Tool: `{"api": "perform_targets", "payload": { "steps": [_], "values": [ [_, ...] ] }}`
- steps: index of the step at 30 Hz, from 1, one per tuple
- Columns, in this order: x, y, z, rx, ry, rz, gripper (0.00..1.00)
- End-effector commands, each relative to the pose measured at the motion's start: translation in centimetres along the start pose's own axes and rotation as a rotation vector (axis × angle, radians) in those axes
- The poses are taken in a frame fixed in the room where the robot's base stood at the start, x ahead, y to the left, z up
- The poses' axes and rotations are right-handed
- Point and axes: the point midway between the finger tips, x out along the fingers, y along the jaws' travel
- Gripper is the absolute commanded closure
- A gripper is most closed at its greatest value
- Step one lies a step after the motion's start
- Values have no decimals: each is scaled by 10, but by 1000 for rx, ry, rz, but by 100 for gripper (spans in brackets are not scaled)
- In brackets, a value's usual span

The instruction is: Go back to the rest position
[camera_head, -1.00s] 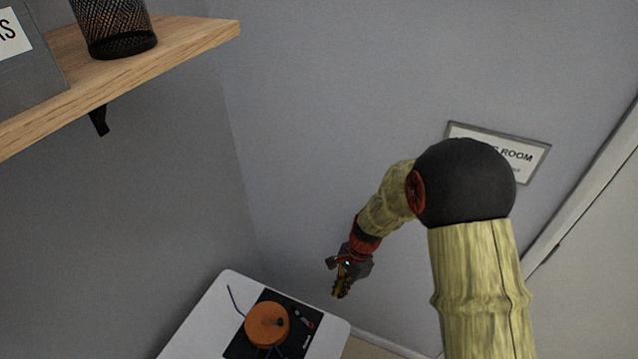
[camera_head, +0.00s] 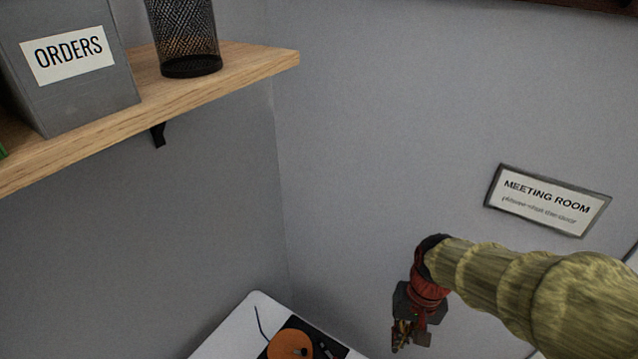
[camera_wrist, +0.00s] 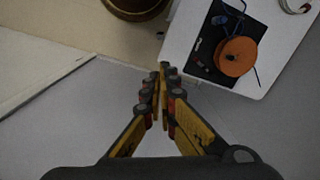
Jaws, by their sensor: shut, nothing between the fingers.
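My gripper (camera_head: 408,338) hangs at the end of my arm at the lower right of the head view, to the right of the white table. In the wrist view my gripper (camera_wrist: 163,75) has its fingertips together with nothing between them. It is apart from the table and the things on it. An orange round object (camera_head: 290,346) lies on a black mat on the white table (camera_head: 236,322), partly cut off by the frame's bottom edge. It also shows whole in the wrist view (camera_wrist: 234,57).
A wooden shelf (camera_head: 246,62) at the upper left holds a grey box (camera_head: 100,95) marked ORDERS and a black mesh cup (camera_head: 182,35). A MEETING ROOM sign (camera_head: 548,200) hangs on the wall. A dark round container (camera_wrist: 136,6) stands on the floor.

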Motion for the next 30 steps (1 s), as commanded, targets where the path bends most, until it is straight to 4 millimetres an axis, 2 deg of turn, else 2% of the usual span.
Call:
{"api": "perform_targets", "payload": {
  "steps": [1, 6, 15, 20, 30],
  "values": [
    [-18, 3, 8, -45, 46, 7, 100],
    [-66, 12, 32, -156, 188, 34, 100],
    [-132, 16, 60, -202, 449, 40, 100],
    [-150, 15, 63, -205, 515, 32, 100],
    [-151, 14, 63, -206, 521, 31, 100]
  ]
}}
